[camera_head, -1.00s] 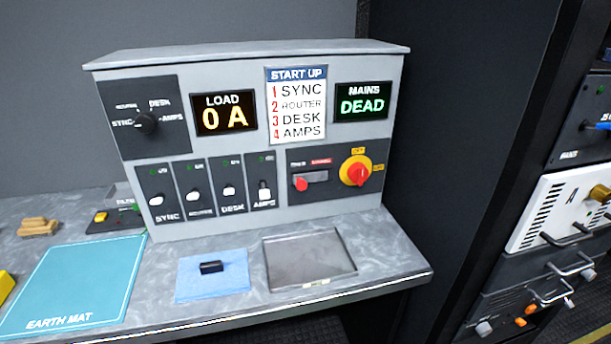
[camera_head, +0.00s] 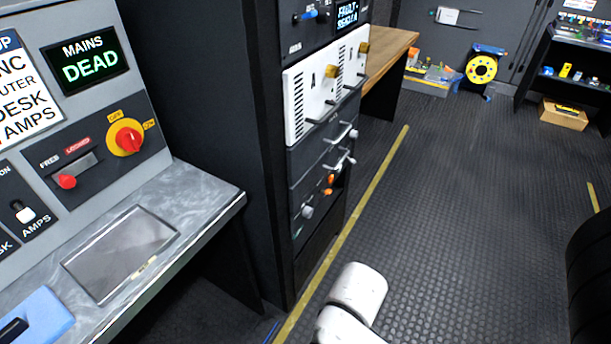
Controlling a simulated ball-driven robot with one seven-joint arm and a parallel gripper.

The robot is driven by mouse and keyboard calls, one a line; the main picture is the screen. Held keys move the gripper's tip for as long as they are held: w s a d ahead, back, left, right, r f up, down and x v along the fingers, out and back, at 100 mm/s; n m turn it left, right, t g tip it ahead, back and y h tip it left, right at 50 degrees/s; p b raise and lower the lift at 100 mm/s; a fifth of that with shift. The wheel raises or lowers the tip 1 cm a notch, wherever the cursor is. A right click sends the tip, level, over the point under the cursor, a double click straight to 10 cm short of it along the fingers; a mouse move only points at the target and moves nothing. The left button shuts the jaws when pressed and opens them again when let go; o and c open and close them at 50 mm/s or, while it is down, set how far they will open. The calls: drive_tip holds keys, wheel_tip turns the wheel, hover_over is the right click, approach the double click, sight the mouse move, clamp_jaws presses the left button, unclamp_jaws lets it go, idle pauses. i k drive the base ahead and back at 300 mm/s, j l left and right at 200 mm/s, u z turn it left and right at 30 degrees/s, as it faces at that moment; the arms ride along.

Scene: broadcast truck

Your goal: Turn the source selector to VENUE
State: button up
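A dark panel at the top of the equipment rack carries a blue-handled rotary switch (camera_head: 316,14), partly cut off by the top edge. Its handle lies roughly sideways. A small lit display (camera_head: 347,13) beside it reads FAULT and a second line that looks like RESELECT. I cannot read a VENUE label, so I cannot confirm that this switch is the source selector. A white link of my arm shows at the bottom middle, but my gripper is out of view.
The grey desk console at left has a MAINS DEAD display (camera_head: 90,59), a red rotary switch on yellow (camera_head: 127,139) and a metal tray (camera_head: 119,253). White rack units (camera_head: 323,85) have protruding handles. A yellow-lined floor (camera_head: 460,190) is open at right. A dark rounded object (camera_head: 592,270) stands at lower right.

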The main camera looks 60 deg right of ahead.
sight(307, 213)
drive_tip(key=j+z, duration=0.2)
drive_tip(key=z, duration=0.2)
drive_tip(key=j+z, duration=0.25)
drive_tip(key=z, duration=0.15)
drive_tip(key=j+z, duration=0.2)
drive_tip(key=z, duration=0.2)
